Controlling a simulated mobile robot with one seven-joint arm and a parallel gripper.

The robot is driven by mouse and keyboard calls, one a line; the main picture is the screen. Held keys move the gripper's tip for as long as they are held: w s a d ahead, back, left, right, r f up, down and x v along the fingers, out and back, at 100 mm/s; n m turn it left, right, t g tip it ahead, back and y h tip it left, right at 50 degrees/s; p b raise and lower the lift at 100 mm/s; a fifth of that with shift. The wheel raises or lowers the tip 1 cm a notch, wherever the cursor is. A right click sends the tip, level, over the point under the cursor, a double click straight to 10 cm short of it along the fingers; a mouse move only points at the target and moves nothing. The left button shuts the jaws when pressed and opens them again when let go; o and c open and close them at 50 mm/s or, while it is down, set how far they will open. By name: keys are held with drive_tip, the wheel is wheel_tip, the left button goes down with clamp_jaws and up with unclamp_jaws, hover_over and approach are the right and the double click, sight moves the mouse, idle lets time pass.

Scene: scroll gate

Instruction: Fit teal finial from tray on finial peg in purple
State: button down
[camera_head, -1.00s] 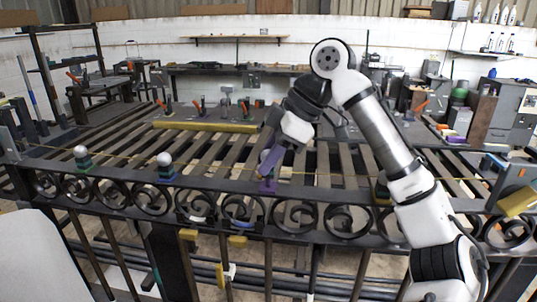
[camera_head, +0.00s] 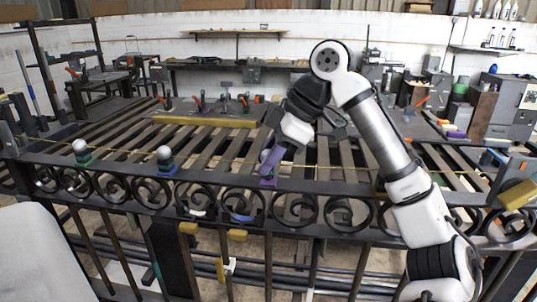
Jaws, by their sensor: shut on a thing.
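My gripper (camera_head: 267,167), with purple fingers, points down and to the left just above the purple seat (camera_head: 268,183) on the top rail of the gate. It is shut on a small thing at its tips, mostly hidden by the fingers. I take it for the teal finial, but its colour and tilt are not clear. The peg in the purple seat is hidden by the fingers. I cannot tell whether the held piece touches the peg. The tray cannot be made out.
A white-ball finial on a green seat (camera_head: 81,147) and another on a blue seat (camera_head: 165,156) stand upright on the rail (camera_head: 215,183) to the left. Dark scrolls (camera_head: 294,210) hang below the rail. A slatted bench (camera_head: 140,148) lies behind it.

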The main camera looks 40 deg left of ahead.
drive_tip(key=shift+f, duration=0.55)
drive_tip(key=c, duration=1.1)
unclamp_jaws()
drive_tip(key=shift+o, duration=0.2)
drive_tip(key=v, duration=1.4)
drive_tip(key=shift+p, duration=0.4)
drive_tip(key=shift+f, duration=0.1)
